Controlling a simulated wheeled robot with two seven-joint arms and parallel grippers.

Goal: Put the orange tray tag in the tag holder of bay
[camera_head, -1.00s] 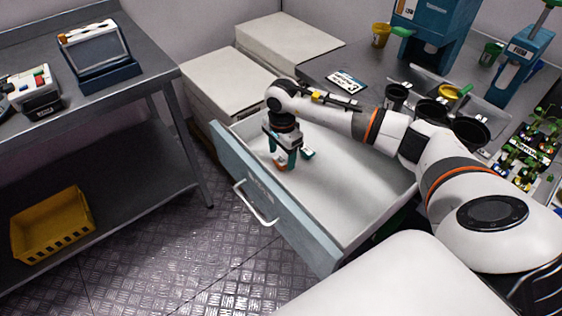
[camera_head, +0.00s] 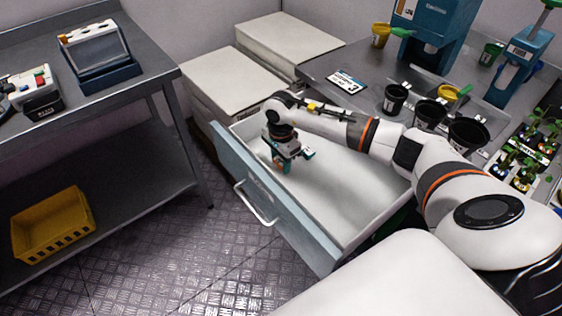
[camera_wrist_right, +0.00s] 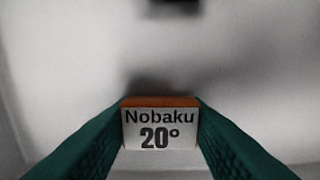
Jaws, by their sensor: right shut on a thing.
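The orange tray tag (camera_wrist_right: 160,124) is held between my right gripper's green fingers in the right wrist view. Its white face reads "Nobaku 20°" and an orange edge shows along its top. My right gripper (camera_head: 281,164) is shut on it, inside the open drawer (camera_head: 290,215) in the head view. The tag is mostly hidden there by the fingers. A small green-edged piece (camera_head: 308,154) shows just right of the gripper. My left gripper is not in view. I cannot make out a tag holder clearly.
A white card with a 3 (camera_head: 345,82) is on the grey worktop, near black pots (camera_head: 396,97). Seedlings (camera_head: 528,150) are at the right. A steel rack at left carries a blue device (camera_head: 98,62) and a yellow crate (camera_head: 52,225). Most of the drawer floor is clear.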

